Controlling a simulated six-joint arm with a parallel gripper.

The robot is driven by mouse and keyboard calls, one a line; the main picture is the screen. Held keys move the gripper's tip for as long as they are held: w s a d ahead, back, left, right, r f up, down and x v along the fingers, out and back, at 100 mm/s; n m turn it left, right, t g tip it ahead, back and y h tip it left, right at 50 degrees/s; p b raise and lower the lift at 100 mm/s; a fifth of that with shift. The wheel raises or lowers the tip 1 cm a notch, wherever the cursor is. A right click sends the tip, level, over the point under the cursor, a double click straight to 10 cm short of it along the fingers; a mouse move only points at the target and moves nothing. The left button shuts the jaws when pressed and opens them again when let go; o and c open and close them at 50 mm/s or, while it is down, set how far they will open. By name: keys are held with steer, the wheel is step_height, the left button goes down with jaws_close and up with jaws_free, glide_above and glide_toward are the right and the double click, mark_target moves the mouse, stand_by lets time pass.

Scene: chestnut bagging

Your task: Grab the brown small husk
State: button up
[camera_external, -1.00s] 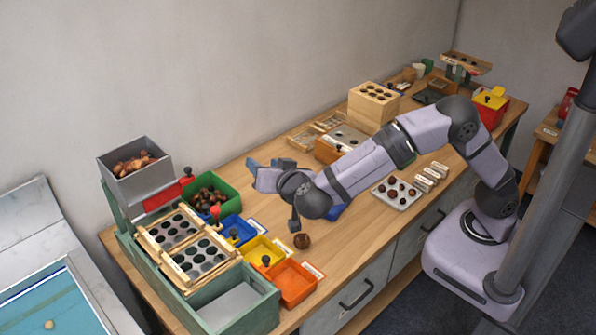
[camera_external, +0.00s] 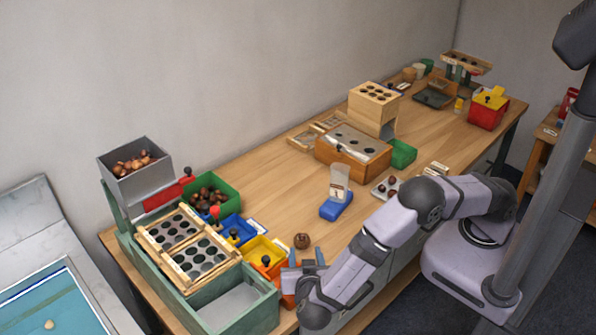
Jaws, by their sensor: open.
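The small brown husk (camera_external: 302,241) sits on the wooden table, to the right of the yellow bin. It is round and brown, and nothing touches it. My gripper (camera_external: 306,256) is open and empty, just on the near side of the husk, with its blue-grey fingers pointing toward it. The fingertips look apart from the husk, though the exact gap is hard to judge.
Yellow (camera_external: 264,252), blue (camera_external: 236,229) and green (camera_external: 222,189) bins line the left, beside a sorting rack (camera_external: 186,250). A blue stand with a clear bag (camera_external: 338,186) stands behind the husk. The table (camera_external: 272,180) between is clear.

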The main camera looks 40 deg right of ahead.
mark_target(303, 241)
step_height(303, 241, down, 2)
steer(key=p+x, duration=0.1)
steer(key=x, duration=0.5)
steer(key=shift+r+p, duration=0.1)
steer(key=shift+p, duration=0.3)
steer(key=shift+p+x, duration=1.05)
steer(key=shift+x, duration=2)
steer(key=shift+s, duration=0.15)
steer(key=c, duration=0.7)
